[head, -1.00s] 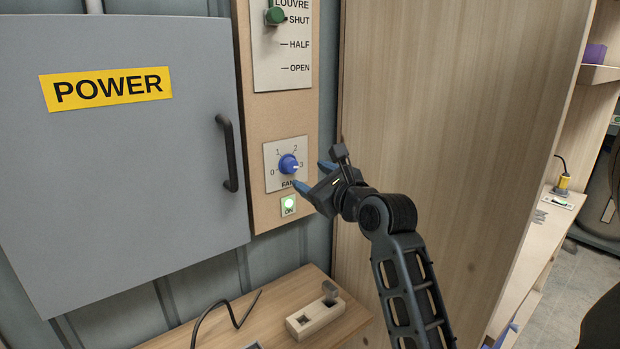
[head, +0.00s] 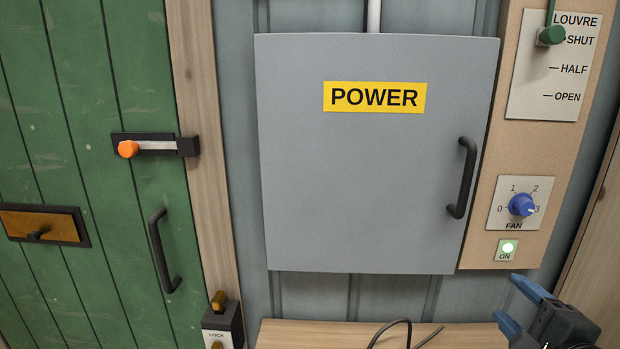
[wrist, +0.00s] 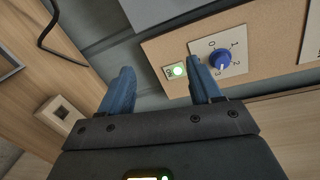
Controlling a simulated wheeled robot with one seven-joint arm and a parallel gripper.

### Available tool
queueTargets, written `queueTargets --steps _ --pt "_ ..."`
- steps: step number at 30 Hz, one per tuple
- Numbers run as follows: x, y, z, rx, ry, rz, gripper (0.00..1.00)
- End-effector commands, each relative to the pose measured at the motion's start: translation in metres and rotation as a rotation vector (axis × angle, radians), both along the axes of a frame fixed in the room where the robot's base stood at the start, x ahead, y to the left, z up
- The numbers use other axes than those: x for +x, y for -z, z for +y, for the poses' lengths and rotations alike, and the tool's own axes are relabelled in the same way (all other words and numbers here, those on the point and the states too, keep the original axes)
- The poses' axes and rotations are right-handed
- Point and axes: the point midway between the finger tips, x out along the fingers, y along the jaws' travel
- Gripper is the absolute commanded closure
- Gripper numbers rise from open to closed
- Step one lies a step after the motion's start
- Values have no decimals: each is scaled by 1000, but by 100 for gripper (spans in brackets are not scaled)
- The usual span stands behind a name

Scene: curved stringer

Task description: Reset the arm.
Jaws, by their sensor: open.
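My gripper (head: 516,306) is at the lower right of the head view, its two blue fingers apart with nothing between them. It is below the fan panel and apart from it. In the wrist view my gripper (wrist: 160,88) also shows open and empty. The blue fan knob (head: 521,205) has its pointer toward 3, and it also shows in the wrist view (wrist: 219,59). The green ON light (head: 508,248) under it is lit. Most of my arm is outside the head view.
The grey POWER cabinet (head: 380,190) is shut. The green louvre knob (head: 551,36) is beside SHUT. A green door (head: 90,230) with an orange-knobbed bolt (head: 128,149) stands at the left. A wooden shelf (head: 300,335) with a black cable (head: 395,325) lies below the cabinet.

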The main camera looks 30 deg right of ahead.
Motion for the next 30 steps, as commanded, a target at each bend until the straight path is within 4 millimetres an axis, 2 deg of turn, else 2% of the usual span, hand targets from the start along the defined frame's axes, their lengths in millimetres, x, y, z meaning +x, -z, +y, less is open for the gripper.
queueTargets --steps 1,3,9,13,18,24,30 --pt "-8 14 20 -90 -46 71 36" --pt "-19 27 44 -232 -107 153 36" --pt "-58 55 113 -635 -294 347 36" --pt "-90 66 155 -895 -416 439 36" --pt "-137 69 205 -1238 -564 517 36" --pt "-184 60 246 -1566 -681 550 36" --pt "-204 54 262 -1717 -720 554 36"
